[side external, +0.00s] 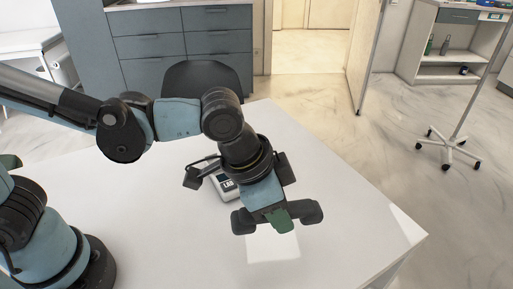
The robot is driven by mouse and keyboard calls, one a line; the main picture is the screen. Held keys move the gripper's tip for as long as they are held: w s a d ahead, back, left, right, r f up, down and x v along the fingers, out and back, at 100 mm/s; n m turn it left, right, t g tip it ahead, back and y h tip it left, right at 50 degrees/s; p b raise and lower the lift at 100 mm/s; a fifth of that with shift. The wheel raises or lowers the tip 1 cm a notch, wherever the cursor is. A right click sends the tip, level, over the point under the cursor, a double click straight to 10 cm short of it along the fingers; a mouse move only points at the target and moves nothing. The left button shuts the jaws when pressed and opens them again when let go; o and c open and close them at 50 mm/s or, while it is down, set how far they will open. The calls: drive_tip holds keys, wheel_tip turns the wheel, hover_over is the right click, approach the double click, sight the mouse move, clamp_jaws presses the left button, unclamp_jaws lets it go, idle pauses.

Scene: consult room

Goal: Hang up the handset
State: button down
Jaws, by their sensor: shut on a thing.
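My gripper (279,216) points down at the middle of the white table, seen from the side. It is shut across the middle of a dark handset (309,212), whose two bulky ends stick out on either side. The handset is up in front of the phone base (226,187) and apart from it in the picture; its exact height above the table is hard to tell. The phone base has a pale body, a small lit display and dark parts at its left. My wrist hides part of the base.
The white table (345,205) is clear on its right and front, with bright patches on its top. A dark chair (202,78) stands at its far edge, before grey drawers (150,46). A wheeled stand (447,146) is on the floor at right.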

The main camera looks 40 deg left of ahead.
drive_tip(key=w+a+n, duration=0.1)
drive_tip(key=w+a, duration=0.3)
drive_tip(key=a, duration=0.3)
drive_tip(key=w+a+f+n, duration=0.1)
drive_tip(key=w+a, duration=0.4)
drive_tip(key=a, duration=0.3)
drive_tip(key=w+a+f+n+y, duration=0.1)
drive_tip(key=w+a, duration=0.4)
drive_tip(key=a, duration=0.3)
drive_tip(key=shift+w+n+t, duration=0.25)
drive_tip(key=shift+n+t, duration=0.15)
drive_tip(key=shift+d+f, duration=0.1)
drive_tip(key=shift+f, duration=1.55)
drive_tip(key=shift+f, duration=1.1)
drive_tip(key=shift+c, duration=1.9)
unclamp_jaws()
drive_tip(key=shift+r, duration=0.1)
